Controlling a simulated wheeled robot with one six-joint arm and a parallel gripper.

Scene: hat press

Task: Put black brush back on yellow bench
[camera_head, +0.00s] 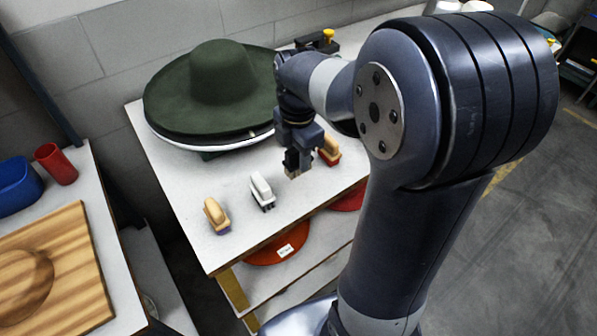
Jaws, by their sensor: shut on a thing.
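The yellow bench (190,187) has a white top and a yellow frame that shows at its front leg. My gripper (292,168) points down over the middle of the bench top. It is shut on the black brush (291,171), a small dark block with a paler lower edge. The jaws hide much of the brush. I cannot tell whether its underside touches the bench top.
A white brush (262,191) and a tan brush (215,215) stand left of my gripper. Another tan brush (329,149) with red bristles stands close on its right. A wide green hat (217,84) fills the bench's back. Orange-red discs (279,243) lie below.

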